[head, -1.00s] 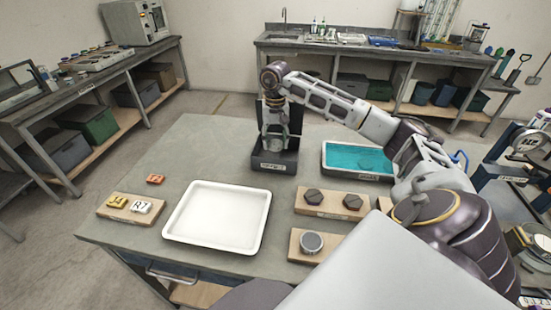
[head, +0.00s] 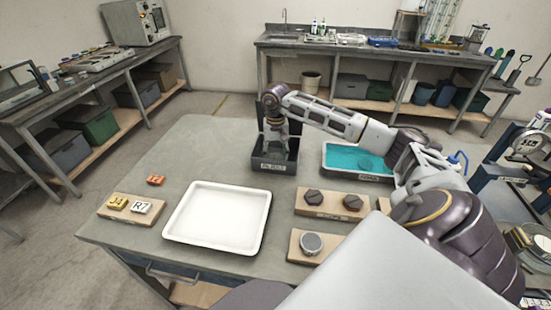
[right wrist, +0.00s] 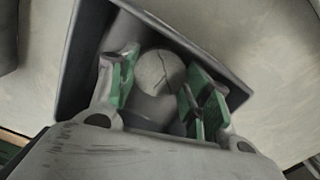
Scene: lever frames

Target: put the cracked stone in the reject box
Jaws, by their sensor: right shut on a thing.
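The reject box (head: 273,167) is a dark open box at the back of the grey table, with a label on its front. My right gripper (head: 274,146) points down into it, its fingers within the walls. In the right wrist view, my right gripper (right wrist: 155,97) is shut on the cracked stone (right wrist: 158,68), a round pale grey stone with a dark crack line. The box's dark wall (right wrist: 88,38) surrounds the fingers there. I cannot tell whether the stone touches the box floor. In the head view the stone is not clearly visible. My left gripper is not in view.
A white tray (head: 218,188) lies at the table's middle. Right of it are wooden blocks with dark hexagonal pieces (head: 314,197) and a round grey piece (head: 311,243). A teal-filled tray (head: 345,157) stands beside the box. Marked tags (head: 141,207) lie at left.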

